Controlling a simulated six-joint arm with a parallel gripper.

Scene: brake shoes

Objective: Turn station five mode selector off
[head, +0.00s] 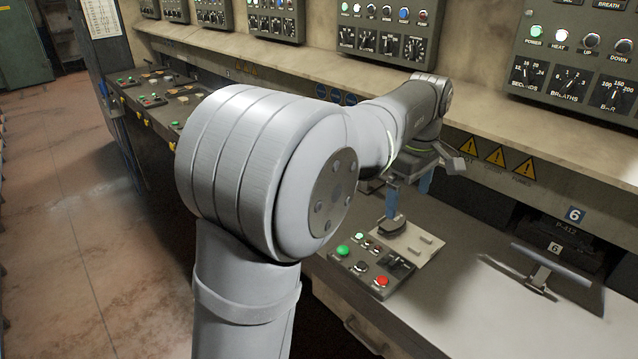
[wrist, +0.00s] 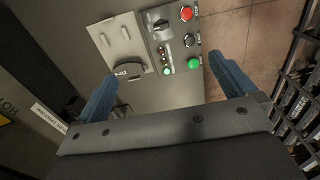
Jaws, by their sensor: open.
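In the head view a grey control box (head: 370,263) with a green button, a red button and small lamps sits on the bench, and a black selector knob (head: 398,262) is on its right part. The wrist view shows the same box, with the black selector (wrist: 160,25) beside the red button (wrist: 187,13) and the green button (wrist: 194,63) nearer my gripper. No station number five is readable, and the knob's setting is too small to tell. My gripper (head: 408,202) has blue fingers, is open and empty, and hangs above the bench behind the box. It also shows in the wrist view (wrist: 163,67).
A light plate (head: 425,243) with a dark, curved part (head: 392,226) lies beside the box. Station six, with its number sign (head: 575,214), is on the right. Upright panels of gauges and knobs (head: 385,35) line the back. My arm hides part of the bench.

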